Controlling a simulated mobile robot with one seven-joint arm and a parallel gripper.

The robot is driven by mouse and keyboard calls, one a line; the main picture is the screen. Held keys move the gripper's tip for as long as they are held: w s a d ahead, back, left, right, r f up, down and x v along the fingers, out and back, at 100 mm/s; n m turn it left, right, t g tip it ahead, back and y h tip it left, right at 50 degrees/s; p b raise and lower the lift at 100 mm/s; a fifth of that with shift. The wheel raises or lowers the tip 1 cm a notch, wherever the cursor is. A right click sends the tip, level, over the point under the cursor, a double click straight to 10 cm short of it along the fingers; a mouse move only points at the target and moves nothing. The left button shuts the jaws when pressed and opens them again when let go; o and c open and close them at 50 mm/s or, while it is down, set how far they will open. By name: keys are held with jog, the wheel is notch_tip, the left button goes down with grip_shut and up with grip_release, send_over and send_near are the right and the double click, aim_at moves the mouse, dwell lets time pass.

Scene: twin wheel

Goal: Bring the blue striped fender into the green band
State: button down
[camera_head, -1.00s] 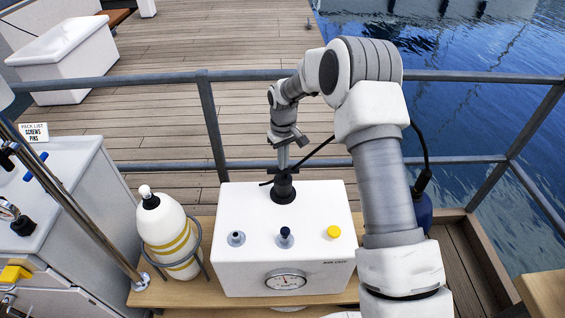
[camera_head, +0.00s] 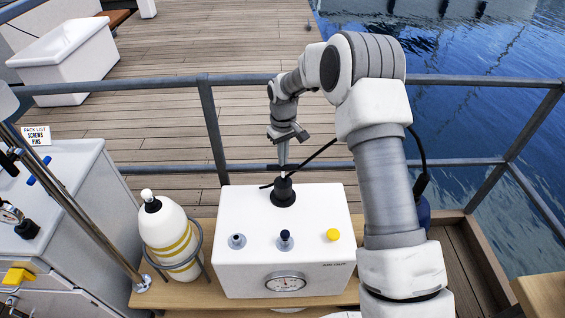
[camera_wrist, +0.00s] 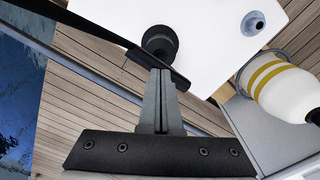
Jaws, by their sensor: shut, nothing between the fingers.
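A blue fender (camera_head: 423,207) is mostly hidden behind my arm at the right of the white box (camera_head: 240,264); I cannot see its stripes. A round gauge (camera_head: 286,283) is on the box's front; its band colours are too small to tell. A black fitting (camera_head: 284,190) stands on the box top, with a thin dark bar above it. My gripper (camera_head: 284,165) is shut and points down just above the fitting. In the wrist view the shut fingers (camera_wrist: 162,80) reach the dark bar (camera_wrist: 180,79), beside the fitting (camera_wrist: 160,41); contact is unclear.
A white fender with yellow stripes (camera_head: 168,232) stands in a ring holder at the left. A grey knob (camera_head: 237,241), a dark blue knob (camera_head: 285,238) and a yellow button (camera_head: 333,235) are on the box. A black hose (camera_head: 322,150) runs past the gripper. A metal railing (camera_head: 214,130) stands behind.

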jog(key=shift+r, duration=0.1)
notch_tip(320, 180, up, 6)
jog(key=p, duration=0.4)
jog(key=shift+r, duration=0.4)
dwell(0.4)
